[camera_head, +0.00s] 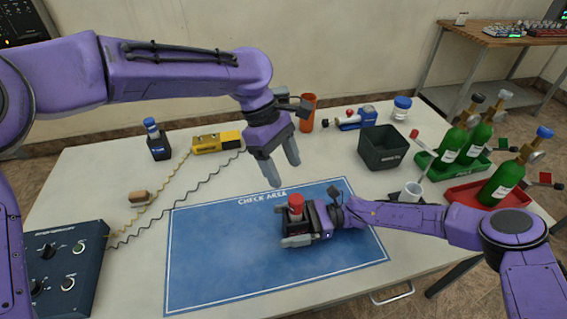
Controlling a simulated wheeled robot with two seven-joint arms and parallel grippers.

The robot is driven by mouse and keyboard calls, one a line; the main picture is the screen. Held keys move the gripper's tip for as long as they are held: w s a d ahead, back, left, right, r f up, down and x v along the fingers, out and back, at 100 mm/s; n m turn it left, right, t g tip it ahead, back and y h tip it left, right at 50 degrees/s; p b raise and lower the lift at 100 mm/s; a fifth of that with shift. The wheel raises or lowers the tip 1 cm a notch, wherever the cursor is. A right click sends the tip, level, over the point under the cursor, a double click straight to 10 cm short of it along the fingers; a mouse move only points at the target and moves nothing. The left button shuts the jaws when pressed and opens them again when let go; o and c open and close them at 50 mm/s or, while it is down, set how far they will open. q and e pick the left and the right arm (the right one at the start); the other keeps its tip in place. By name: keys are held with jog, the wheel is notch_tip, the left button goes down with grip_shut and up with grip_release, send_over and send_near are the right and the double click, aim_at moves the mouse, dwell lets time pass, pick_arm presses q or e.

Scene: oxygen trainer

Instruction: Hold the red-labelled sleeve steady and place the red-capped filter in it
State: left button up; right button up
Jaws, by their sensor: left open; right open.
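The red-capped filter (296,201) is upright on the blue mat, with its red cap showing on top. A dark holder (292,222) surrounds its lower part; this looks like the sleeve, but no red label is readable and I cannot tell how deep the filter sits. My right gripper (290,230) is open, low over the mat, with its fingers around or beside the dark holder; contact is unclear. My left gripper (283,172) is open and empty, above and slightly left of the red cap, fingers pointing down.
The blue check-area mat (220,270) is otherwise clear. Behind it stand a blue-capped item in a dark holder (158,146), a yellow device (216,142), an orange cup (307,112) and a dark bin (383,150). Green bottles (452,145) stand right; a control box (65,270) sits left.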

jog(key=v, duration=1.2)
